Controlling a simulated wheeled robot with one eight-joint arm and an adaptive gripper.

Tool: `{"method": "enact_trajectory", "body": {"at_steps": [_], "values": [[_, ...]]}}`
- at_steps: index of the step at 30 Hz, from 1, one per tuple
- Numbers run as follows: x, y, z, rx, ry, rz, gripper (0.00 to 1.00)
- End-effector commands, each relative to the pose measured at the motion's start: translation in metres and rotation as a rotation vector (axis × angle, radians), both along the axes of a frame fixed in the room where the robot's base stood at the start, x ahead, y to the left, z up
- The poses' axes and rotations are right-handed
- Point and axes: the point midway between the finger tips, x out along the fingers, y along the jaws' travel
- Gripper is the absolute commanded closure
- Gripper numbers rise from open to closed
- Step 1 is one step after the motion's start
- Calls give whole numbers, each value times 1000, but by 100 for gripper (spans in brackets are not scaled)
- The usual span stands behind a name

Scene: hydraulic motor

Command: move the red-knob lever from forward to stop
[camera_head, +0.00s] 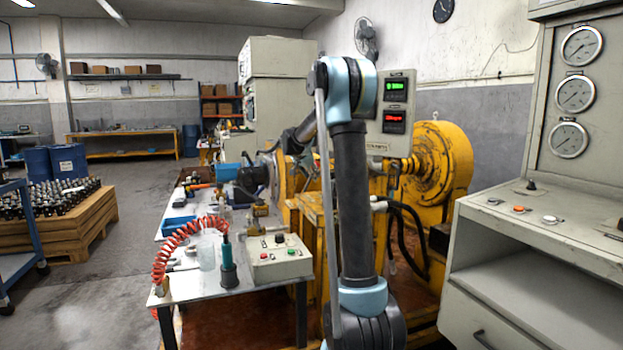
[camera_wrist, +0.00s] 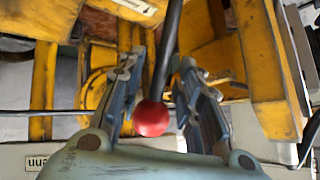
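In the wrist view the lever's red ball knob (camera_wrist: 152,118) sits between the two fingers of my gripper (camera_wrist: 161,64), close to the palm. Its black rod (camera_wrist: 165,55) runs from the knob toward the top of the picture, between the fingertips. The fingers are apart, one on each side of the rod, and gaps show beside it, so the gripper looks open around the lever. The lever's base and any position marks cannot be made out. In the head view I cannot make out the lever or the fingers, with my arm in front of the yellow machine.
The yellow machine frame (camera_wrist: 256,65) stands close around the gripper. In the head view a display box (camera_head: 390,117) is behind my arm. A bench (camera_head: 205,291) with a button box (camera_head: 279,258) and a red coiled hose (camera_head: 185,232) is at left. A gauge console (camera_head: 545,215) stands at right.

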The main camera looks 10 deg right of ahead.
Motion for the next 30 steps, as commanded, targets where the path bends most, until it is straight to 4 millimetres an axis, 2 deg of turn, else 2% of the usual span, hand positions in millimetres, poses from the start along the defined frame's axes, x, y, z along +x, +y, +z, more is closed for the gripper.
{"method": "enact_trajectory", "body": {"at_steps": [13, 17, 18, 27, 30], "values": [[6, -4, -7, 0, 0, 0, 68], [6, -4, -7, 0, 0, 0, 97], [6, -4, -7, 0, 0, 0, 100], [7, -5, -5, -3, -3, 1, 100], [7, -11, -4, -11, -6, -5, 100]]}}
